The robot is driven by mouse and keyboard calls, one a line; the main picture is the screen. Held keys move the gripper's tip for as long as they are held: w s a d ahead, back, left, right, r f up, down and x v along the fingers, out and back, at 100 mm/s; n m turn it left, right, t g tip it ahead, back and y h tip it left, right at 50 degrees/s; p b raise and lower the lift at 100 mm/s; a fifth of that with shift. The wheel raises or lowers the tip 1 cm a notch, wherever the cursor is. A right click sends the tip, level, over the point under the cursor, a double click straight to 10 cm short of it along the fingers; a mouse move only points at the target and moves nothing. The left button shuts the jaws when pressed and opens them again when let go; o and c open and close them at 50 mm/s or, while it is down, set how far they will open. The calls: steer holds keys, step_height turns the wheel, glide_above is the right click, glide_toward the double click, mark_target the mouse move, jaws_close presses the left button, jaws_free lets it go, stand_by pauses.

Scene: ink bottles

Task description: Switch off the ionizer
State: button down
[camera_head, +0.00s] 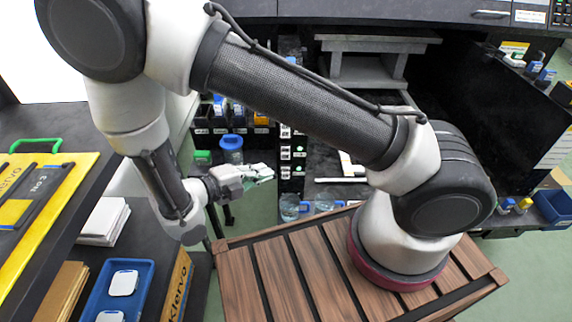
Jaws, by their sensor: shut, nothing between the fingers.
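My gripper (268,174) is at the centre left, at the end of my arm. Its fingers are shut with nothing seen between them, and they point to the right. It is in front of the dark bench with bottles and labelled bins, apart from the shelf at left. I cannot tell for certain which thing is the ionizer, and no switch of it can be made out. My arm crosses the middle of the view and hides part of the bench behind it.
Small labelled bins (220,125) and a blue-lidded jar (231,143) stand behind my gripper. Clear jars (289,207) stand lower on the bench. A blue tray (94,300) and a yellow board (40,225) lie at left. A grey stand (360,44) is at the back.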

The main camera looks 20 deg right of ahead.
mark_target(285, 153)
steer(key=shift+s+a+f+n+t, duration=0.25)
steer(key=shift+f+n+t, duration=0.05)
steer(key=shift+f+n, duration=0.25)
steer(key=shift+s+a+f+n+t, duration=0.2)
steer(key=shift+f+n+t, duration=0.1)
steer(key=shift+f+n, duration=0.25)
steer(key=shift+d, duration=0.1)
steer(key=w+a+x, duration=0.1)
steer(key=w+x, duration=0.1)
steer(key=x, duration=1)
steer(key=shift+w+f, duration=0.35)
steer(key=shift+f, duration=0.05)
steer(key=shift+d, duration=0.15)
